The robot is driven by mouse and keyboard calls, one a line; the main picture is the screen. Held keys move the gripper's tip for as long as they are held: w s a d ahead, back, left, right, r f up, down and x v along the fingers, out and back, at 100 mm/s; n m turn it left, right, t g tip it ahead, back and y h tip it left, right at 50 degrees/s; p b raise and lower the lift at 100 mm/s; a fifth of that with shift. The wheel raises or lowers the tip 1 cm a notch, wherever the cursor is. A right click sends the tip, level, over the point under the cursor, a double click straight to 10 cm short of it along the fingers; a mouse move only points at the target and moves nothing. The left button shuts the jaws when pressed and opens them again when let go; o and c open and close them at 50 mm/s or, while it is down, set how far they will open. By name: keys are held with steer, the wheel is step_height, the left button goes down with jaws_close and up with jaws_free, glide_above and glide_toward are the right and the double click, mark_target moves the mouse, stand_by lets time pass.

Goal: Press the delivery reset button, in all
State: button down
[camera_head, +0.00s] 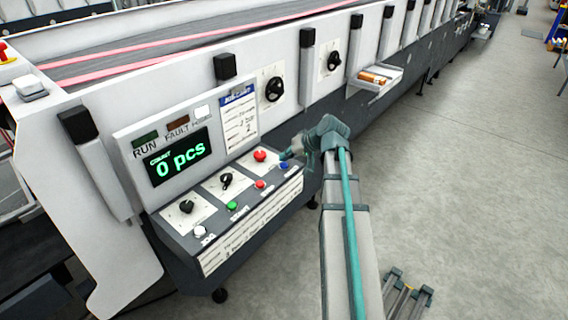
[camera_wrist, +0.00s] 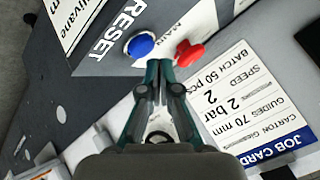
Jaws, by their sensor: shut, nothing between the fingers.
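The blue button (camera_wrist: 141,46) sits next to the word RESET in the wrist view, on the sloped control panel. It also shows in the head view (camera_head: 284,165), at the panel's right end, close by my gripper. My gripper (camera_wrist: 158,66) is shut and empty, its fingertips pointing at the panel just below and right of the blue button in the wrist view. In the head view my gripper (camera_head: 290,156) reaches over the panel's right end. I cannot tell whether the fingertips touch the panel.
The panel carries knobs, a green button (camera_head: 232,206) and a white one (camera_head: 200,230). The display (camera_head: 181,157) reads 0 pcs. A job card (camera_head: 240,122) stands behind. Open floor lies right.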

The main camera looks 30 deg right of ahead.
mark_target(286, 164)
steer(key=shift+r, duration=0.2)
steer(key=shift+r+p, duration=1.4)
steer(key=shift+r, duration=1)
